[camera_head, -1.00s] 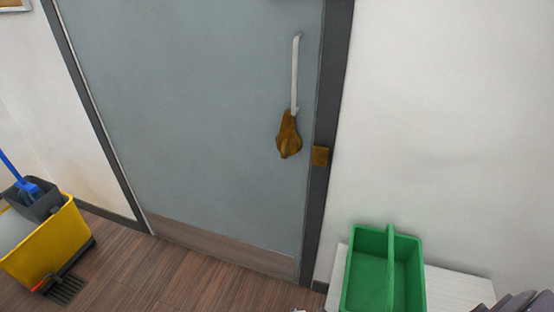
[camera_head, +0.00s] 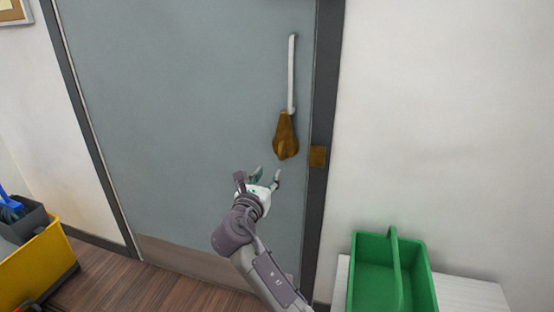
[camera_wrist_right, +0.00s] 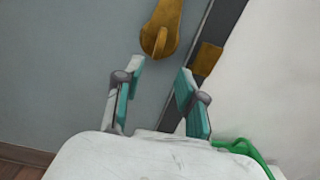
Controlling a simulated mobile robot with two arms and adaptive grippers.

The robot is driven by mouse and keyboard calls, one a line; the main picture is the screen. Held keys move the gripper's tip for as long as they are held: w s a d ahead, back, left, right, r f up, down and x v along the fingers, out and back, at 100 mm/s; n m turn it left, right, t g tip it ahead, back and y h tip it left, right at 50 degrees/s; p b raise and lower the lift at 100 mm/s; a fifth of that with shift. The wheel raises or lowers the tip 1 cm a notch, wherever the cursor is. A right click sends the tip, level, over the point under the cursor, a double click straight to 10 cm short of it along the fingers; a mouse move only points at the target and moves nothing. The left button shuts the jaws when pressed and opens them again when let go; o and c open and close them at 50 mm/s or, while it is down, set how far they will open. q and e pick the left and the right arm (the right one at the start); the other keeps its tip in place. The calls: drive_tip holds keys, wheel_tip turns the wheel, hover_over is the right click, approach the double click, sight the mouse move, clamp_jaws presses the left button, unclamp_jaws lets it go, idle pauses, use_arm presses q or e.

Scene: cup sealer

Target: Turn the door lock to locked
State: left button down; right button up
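The brass door lock (camera_head: 285,136) is a pear-shaped plate with a turn knob at its lower end, on the grey door (camera_head: 190,110) below the white handle. In the right wrist view the lock (camera_wrist_right: 163,28) is at the top, just beyond the fingertips, with its knob near the plate's lower end. My right gripper (camera_head: 267,176) is below and a little left of the lock in the head view. It is open and empty, with a clear gap between its fingers (camera_wrist_right: 161,80). It is not touching the lock. My left gripper is not in view.
A brass strike plate (camera_head: 317,156) sits on the dark door frame (camera_head: 322,100) right of the lock. A green caddy (camera_head: 376,298) stands on a white surface at the lower right. A yellow mop bucket (camera_head: 40,265) is at the lower left. The space before the door is otherwise clear.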

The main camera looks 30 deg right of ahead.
sight(280, 155)
drive_tip(key=b+x, duration=0.1)
drive_tip(key=x, duration=1)
drive_tip(key=shift+w+d+f+b, duration=0.1)
drive_tip(key=shift+w+d+b, duration=0.05)
drive_tip(key=shift+b, duration=0.25)
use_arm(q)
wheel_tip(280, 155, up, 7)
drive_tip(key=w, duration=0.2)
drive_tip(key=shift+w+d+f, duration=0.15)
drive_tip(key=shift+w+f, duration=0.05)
use_arm(e)
drive_tip(key=shift+w+d, duration=0.4)
drive_tip(key=shift+d, duration=0.1)
clamp_jaws()
